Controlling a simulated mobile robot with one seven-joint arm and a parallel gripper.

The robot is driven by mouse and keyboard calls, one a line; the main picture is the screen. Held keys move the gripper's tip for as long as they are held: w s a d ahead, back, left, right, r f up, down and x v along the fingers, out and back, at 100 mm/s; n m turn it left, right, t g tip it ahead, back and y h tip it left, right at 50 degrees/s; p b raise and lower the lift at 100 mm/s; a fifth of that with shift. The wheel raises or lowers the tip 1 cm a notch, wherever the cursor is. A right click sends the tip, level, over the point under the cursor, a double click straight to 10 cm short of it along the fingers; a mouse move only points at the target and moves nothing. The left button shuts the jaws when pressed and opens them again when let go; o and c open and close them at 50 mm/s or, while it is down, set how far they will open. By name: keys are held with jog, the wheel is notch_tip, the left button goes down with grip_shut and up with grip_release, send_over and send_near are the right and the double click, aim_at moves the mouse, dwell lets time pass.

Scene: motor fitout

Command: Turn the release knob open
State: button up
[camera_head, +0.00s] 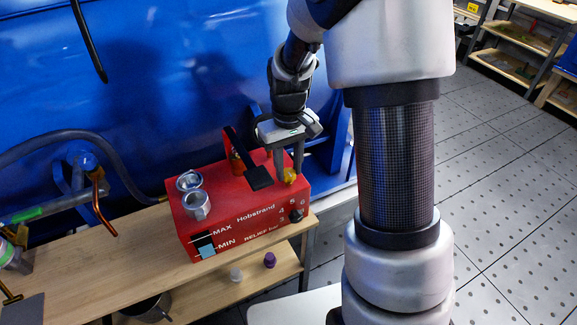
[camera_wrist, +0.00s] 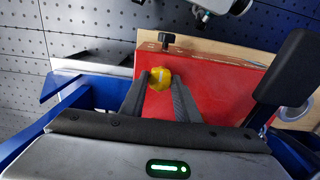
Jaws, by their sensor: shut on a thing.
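A red hydraulic pump box (camera_head: 235,218), lettered MAX, MIN, Hobstrand and RELIEF bar, stands on a wooden bench. A small yellow knob (camera_head: 290,177) sits on its top near the right end; I take it to be the release knob. My gripper (camera_head: 288,176) points down from above with its fingers at the knob. In the wrist view the yellow knob (camera_wrist: 160,78) lies between the two fingertips (camera_wrist: 161,80), which are shut on it. A dark knob (camera_head: 297,216) is on the box's front face; it also shows in the wrist view (camera_wrist: 167,39).
A black lever (camera_head: 257,178) rises from the box top, left of my gripper. Two metal fittings (camera_head: 196,205) stand at the box's left end. The bench (camera_head: 120,262) is mostly clear to the left. A blue wall (camera_head: 150,90) stands close behind. A purple cap (camera_head: 270,260) is on the lower shelf.

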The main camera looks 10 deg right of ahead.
jog(key=n+p, duration=0.2)
jog(key=n, duration=0.4)
jog(key=shift+r+n, duration=0.1)
jog(key=shift+n, duration=0.3)
jog(key=n+p, duration=0.3)
jog(key=n, duration=0.3)
jog(key=shift+r, duration=0.1)
jog(key=n+p, duration=0.5)
jog(key=n, duration=0.1)
jog(key=shift+n, duration=0.4)
jog(key=shift+w+n+p, duration=0.1)
jog(key=shift+n+p, duration=1.4)
jog(key=shift+n, duration=0.5)
jog(key=shift+f, duration=0.2)
jog(key=o, duration=1)
jog(key=shift+o, duration=0.2)
